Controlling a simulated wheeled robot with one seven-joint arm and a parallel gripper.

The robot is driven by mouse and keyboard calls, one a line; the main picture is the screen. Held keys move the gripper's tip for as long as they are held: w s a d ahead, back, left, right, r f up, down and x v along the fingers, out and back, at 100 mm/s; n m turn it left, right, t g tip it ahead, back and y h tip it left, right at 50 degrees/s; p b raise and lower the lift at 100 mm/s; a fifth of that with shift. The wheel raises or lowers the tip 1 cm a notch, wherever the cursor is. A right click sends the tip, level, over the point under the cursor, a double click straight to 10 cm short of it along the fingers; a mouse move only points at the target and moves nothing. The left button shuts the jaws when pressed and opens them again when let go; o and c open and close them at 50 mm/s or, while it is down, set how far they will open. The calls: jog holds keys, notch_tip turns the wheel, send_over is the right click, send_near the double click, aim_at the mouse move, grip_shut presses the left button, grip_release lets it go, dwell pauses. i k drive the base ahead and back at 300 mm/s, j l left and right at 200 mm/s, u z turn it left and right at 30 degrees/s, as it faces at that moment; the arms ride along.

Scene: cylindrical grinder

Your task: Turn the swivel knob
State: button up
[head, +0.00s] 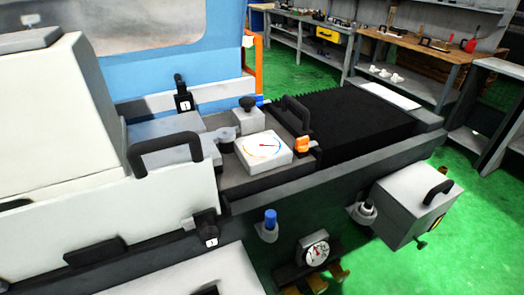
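Several knob-like parts show on the grinder, and I cannot tell for sure which one is the swivel knob. A black knob (248,103) sits on top of a small light-grey block on the machine table. A blue cylindrical knob (270,218) stands upright on a bracket at the front face. An orange part (302,146) sits at the table's right end, beside the white dial box (264,149). A black switch-like part (207,229) with a white label is on the front edge. My gripper is not in view.
A round gauge (314,249) is on the lower front. A white box with a black handle (418,204) juts out at right. A black arched handle (165,153) stands on the left cover. Workbenches (420,45) stand behind. Green floor (455,250) is clear at right.

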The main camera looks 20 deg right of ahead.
aim_at(247, 103)
jog(key=i+l+z, duration=0.2)
jog(key=z, duration=0.15)
jog(key=i+z, duration=0.7)
